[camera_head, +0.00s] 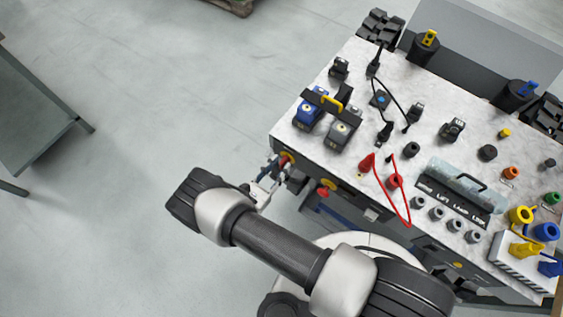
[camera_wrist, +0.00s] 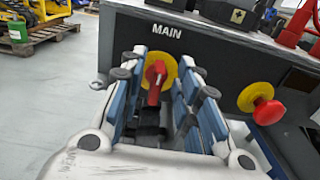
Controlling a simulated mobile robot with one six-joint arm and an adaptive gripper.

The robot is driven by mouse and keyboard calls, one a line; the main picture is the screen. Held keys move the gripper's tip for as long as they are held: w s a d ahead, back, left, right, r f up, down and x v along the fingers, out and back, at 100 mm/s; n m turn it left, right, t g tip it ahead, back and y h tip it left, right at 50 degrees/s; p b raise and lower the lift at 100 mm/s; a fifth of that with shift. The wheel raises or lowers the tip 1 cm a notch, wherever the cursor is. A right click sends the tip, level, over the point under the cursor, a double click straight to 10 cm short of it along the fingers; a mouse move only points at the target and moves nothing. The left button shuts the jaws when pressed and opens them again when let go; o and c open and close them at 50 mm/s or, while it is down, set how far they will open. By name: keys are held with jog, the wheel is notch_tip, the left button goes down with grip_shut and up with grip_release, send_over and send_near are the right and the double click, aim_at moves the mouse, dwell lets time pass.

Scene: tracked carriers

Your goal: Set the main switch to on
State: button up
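The main switch (camera_wrist: 156,77) is a red handle on a round yellow plate, under the label MAIN on the dark front panel (camera_wrist: 225,58). Its handle points roughly downward, slightly tilted. In the head view the switch (camera_head: 287,159) is partly hidden by my gripper at the panel's left end. My gripper (camera_wrist: 161,84) faces the panel with its fingers apart, one on each side of the red handle. Gaps show between the handle and the fingers. In the head view my gripper (camera_head: 272,177) is small and partly covered by my wrist.
A red mushroom button (camera_wrist: 268,110) on a yellow plate sits right of the switch. The bench top (camera_head: 300,143) above carries a blue battery-like block (camera_head: 309,117), a red cable (camera_head: 402,205) and several connectors. Open floor lies left, with a grey table (camera_head: 35,115) farther off.

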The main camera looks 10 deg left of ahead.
jog(key=shift+x, duration=1.1)
jog(key=shift+c, duration=0.6)
grip_shut()
